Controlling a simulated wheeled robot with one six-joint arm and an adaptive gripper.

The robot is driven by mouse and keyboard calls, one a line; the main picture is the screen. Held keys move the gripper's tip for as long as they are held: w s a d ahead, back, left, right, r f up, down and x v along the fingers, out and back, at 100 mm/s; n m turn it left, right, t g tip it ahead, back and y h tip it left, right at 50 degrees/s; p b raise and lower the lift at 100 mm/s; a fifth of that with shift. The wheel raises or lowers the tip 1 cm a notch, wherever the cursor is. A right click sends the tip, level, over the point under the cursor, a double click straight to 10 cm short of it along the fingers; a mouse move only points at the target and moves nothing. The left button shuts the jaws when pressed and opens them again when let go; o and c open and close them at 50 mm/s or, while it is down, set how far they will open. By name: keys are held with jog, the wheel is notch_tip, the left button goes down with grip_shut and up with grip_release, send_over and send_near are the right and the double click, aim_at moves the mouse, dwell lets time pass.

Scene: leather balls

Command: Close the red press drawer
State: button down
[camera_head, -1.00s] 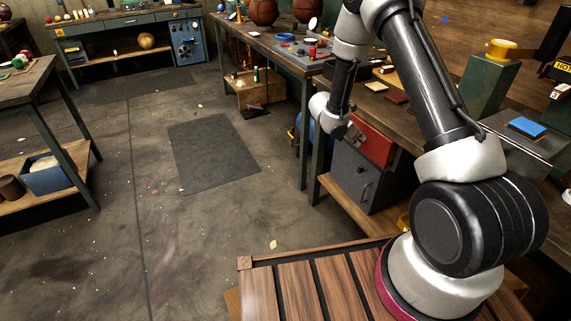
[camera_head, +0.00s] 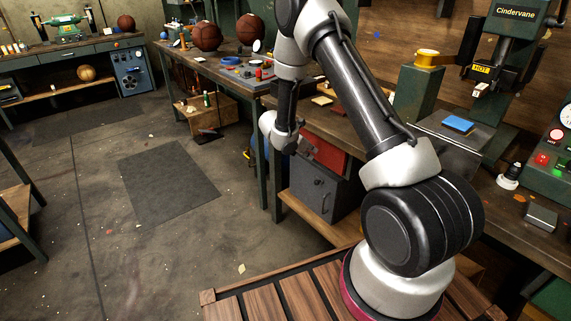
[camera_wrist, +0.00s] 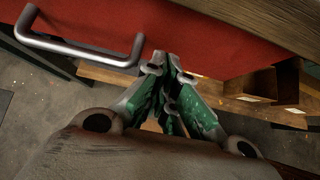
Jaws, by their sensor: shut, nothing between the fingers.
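The red press drawer (camera_head: 328,157) is set under the workbench, above a grey cabinet with a small handle. In the wrist view its red front (camera_wrist: 225,42) fills the top, with a metal bar handle (camera_wrist: 82,50) at the upper left. My gripper (camera_head: 292,148) is at the left end of the drawer in the head view, partly covering it. In the wrist view the green-sided fingers (camera_wrist: 167,64) are shut and empty, their tips at the lower part of the red front, right of the handle. I cannot tell whether they touch it, nor how far out the drawer stands.
The grey cabinet (camera_head: 318,190) stands on a low wooden shelf. The bench above carries a blue pad (camera_head: 457,123) and the green press (camera_head: 508,45). Leather balls (camera_head: 207,37) sit on the bench further back.

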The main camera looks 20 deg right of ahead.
jog(key=a+f+v, duration=0.1)
jog(key=v, duration=1.1)
jog(key=s+d+r+m+g+y, duration=0.1)
jog(key=s+d+r+m+g, duration=0.15)
jog(key=s+m, duration=0.35)
jog(key=s+d+r+m+g, duration=0.2)
jog(key=s+r+m, duration=0.15)
jog(key=s, duration=0.45)
jog(key=s+a+r+m+t+y, duration=0.1)
jog(key=s+r+m+t+y, duration=0.5)
jog(key=s+r+m, duration=0.6)
jog(key=s+r+y, duration=0.1)
jog(key=s+r, duration=0.8)
jog(key=s, duration=0.1)
jog(key=shift+s+a+r+y, duration=0.15)
jog(key=shift+s+r+y, duration=0.1)
jog(key=shift+r+y, duration=0.05)
